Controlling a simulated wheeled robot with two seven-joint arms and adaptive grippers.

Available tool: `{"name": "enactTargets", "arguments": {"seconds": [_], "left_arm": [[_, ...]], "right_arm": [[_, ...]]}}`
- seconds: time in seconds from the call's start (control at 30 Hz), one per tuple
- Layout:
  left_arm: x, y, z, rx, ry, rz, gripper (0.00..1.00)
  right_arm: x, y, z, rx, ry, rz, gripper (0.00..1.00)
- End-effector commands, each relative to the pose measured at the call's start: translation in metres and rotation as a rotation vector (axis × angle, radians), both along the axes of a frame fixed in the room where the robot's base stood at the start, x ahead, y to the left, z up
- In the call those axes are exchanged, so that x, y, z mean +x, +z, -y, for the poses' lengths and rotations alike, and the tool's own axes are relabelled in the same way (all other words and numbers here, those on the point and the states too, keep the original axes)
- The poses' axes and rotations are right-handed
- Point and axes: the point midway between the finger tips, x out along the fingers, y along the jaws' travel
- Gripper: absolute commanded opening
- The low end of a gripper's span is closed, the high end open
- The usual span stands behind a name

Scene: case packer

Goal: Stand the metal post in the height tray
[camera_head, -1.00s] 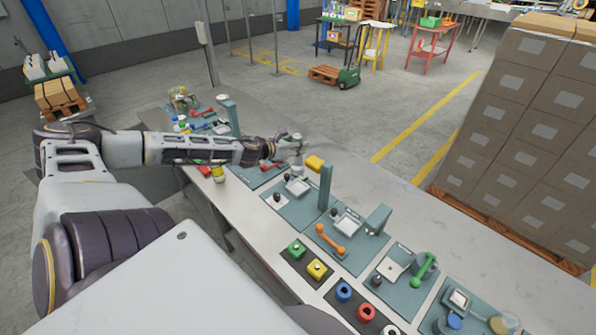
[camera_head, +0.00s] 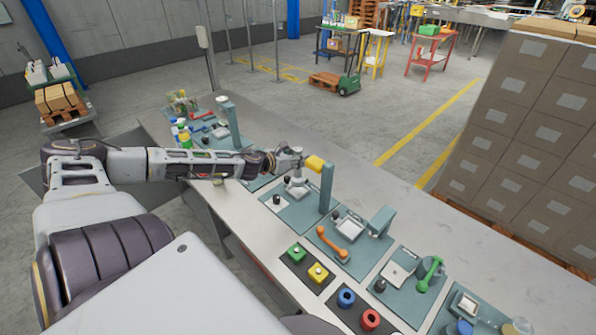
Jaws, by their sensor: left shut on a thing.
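My left gripper (camera_head: 288,160) reaches in from the left and is shut on a small grey thing, apparently the metal post (camera_head: 297,170). The post is mostly hidden by the fingers and too small to make out clearly. It is held upright, as far as I can tell, right over or at a pale square tray (camera_head: 298,189), apparently the height tray. Whether the post touches the tray floor I cannot tell. The tray sits on a blue-grey station plate (camera_head: 296,216). My right gripper is not in view.
A blue-grey column (camera_head: 327,188) with a yellow block (camera_head: 315,163) stands just right of my left gripper. A black knob (camera_head: 276,200) is left of the tray. An orange handle (camera_head: 331,243) and another tray (camera_head: 349,227) lie nearer. The table's far strip is clear.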

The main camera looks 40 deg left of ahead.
Motion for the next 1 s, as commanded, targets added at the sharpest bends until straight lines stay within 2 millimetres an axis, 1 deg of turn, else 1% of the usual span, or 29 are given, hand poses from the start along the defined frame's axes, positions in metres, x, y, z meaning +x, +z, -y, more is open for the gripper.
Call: {"name": "enactTargets", "arguments": {"seconds": [0.53, 0.67, 0.8, 1.0], "left_arm": [[0.001, -0.004, 0.000, 0.000, 0.000, 0.003, 0.00], [0.001, -0.011, 0.000, -0.001, 0.001, 0.003, 0.00], [0.001, -0.023, 0.000, -0.002, 0.002, 0.003, 0.00], [0.001, -0.038, 0.000, -0.002, 0.001, 0.004, 0.00]], "right_arm": [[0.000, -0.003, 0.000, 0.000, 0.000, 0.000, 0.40], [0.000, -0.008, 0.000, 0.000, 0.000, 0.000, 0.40], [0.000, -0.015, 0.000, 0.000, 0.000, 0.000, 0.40], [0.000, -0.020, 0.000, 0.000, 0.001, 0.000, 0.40]]}}
